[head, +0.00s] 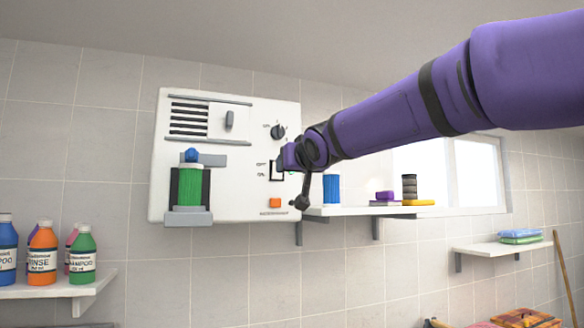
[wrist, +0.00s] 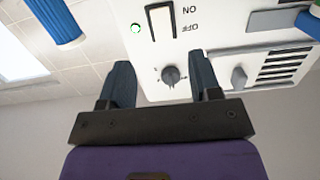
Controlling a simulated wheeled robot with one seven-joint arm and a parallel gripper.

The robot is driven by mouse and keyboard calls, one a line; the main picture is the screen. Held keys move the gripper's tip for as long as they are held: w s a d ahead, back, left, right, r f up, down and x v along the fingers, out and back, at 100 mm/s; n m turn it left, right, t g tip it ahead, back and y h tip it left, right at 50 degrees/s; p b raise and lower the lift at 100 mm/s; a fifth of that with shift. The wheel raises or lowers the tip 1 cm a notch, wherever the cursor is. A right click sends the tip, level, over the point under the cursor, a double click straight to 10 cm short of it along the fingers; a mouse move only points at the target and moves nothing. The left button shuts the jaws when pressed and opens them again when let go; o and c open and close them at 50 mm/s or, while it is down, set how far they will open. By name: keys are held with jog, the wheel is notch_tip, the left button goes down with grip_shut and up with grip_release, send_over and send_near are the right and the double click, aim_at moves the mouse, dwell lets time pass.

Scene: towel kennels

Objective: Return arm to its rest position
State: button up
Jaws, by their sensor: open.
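My purple arm (head: 400,115) reaches in from the upper right in the head view, its end in front of the right part of a white wall panel (head: 240,120). In the wrist view my gripper (wrist: 160,62) is open, with nothing between its two dark fingers. The panel's round dark dial (wrist: 171,75) shows between the fingers, beyond them. A white rocker switch (wrist: 160,27) marked ON and OFF is above it, beside a lit green light (wrist: 136,28). In the head view the arm's end partly covers the switch area, and the fingertips are hard to make out.
A shelf (head: 340,211) right of the panel holds a blue cylinder (head: 331,189) and small stacked items. A lower left shelf (head: 60,288) holds several bottles. A green cylinder (head: 190,188) sits in the panel's holder. A right shelf (head: 490,250) holds folded towels (head: 520,236).

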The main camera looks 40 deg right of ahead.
dwell(0.4)
jog(key=s+a+f+n+g+y, duration=0.1)
jog(key=s+a+f+g, duration=0.2)
jog(key=s+f, duration=0.5)
jog(key=s+a+f+n+g+y, duration=0.1)
jog(key=s+a+f+g, duration=0.3)
jog(key=s+f, duration=0.4)
jog(key=s+a+f+n+g+y, duration=0.1)
jog(key=s+a+f+g, duration=0.3)
jog(key=s+f, duration=0.4)
notch_tip(320, 180, down, 7)
jog(key=shift+a+r+y, duration=0.1)
jog(key=shift+a+y, duration=0.6)
jog(key=shift+y, duration=0.1)
